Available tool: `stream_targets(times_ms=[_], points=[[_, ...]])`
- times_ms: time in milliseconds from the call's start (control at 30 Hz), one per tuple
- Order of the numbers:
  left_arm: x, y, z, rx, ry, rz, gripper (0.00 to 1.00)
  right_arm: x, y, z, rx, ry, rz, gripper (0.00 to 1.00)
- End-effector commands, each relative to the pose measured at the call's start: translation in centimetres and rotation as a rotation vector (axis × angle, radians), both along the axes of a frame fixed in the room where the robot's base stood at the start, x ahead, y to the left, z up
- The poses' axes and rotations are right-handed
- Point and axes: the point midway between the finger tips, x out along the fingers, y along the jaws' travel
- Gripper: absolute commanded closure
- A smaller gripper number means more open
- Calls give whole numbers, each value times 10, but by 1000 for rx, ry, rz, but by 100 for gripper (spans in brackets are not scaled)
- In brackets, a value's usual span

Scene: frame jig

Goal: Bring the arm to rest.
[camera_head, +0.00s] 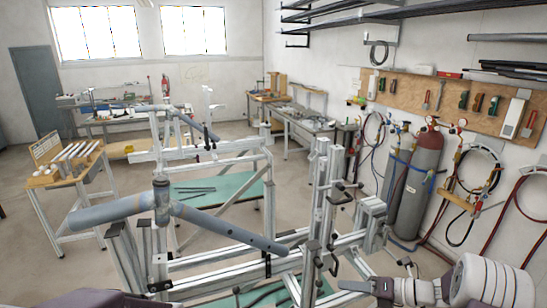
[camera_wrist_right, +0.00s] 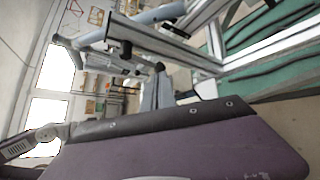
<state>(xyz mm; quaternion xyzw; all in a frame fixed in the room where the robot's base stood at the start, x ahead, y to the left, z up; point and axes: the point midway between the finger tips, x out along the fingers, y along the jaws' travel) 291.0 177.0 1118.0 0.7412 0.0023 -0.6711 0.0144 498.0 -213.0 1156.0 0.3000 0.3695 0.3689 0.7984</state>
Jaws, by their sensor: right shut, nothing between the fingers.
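My right gripper (camera_head: 354,286) is at the bottom right of the head view, at the end of my white right arm. It points left, toward the front of the metal frame jig (camera_head: 215,262). Its fingers are shut with nothing between them. Grey tubes (camera_head: 228,228) joined at an upright tube lie across the jig. The jig also shows in the right wrist view (camera_wrist_right: 170,45), tilted. I cannot tell from the head view whether the fingers touch the jig.
Gas cylinders (camera_head: 417,185) stand by the right wall, under a tool board (camera_head: 455,95). A small wooden-topped table (camera_head: 62,170) with light tubes stands at the left. Workbenches (camera_head: 305,125) stand at the back. Open floor lies between the small table and the jig.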

Motion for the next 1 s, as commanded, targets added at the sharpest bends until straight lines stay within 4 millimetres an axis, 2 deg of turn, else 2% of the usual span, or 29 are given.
stream_targets(times_ms=[133,267,367,433,500,600,700,800,900,1000], points=[[0,0,-17,0,0,0,64,-16,51,6,-62,-27,153,100],[0,0,-31,0,0,0,64,-52,98,1,-189,-66,352,100],[0,0,-45,0,0,0,64,-97,128,-15,-361,-160,587,100],[0,0,-57,0,0,0,64,-139,138,-35,-529,-285,820,100],[0,0,-68,0,0,0,64,-182,130,-61,-733,-483,1133,100],[-1,0,-74,0,1,0,64,-218,93,-88,-974,-823,1626,100],[0,0,-70,0,0,0,64,-227,56,-101,-1072,-1085,2016,100],[0,0,-70,0,0,0,64,-222,38,-109,-1077,-1290,2298,100],[0,0,-70,0,0,0,64,-209,33,-109,-1088,-1424,2431,100],[0,0,-70,0,0,0,64,-207,34,-108,-1073,-1471,2472,100]])
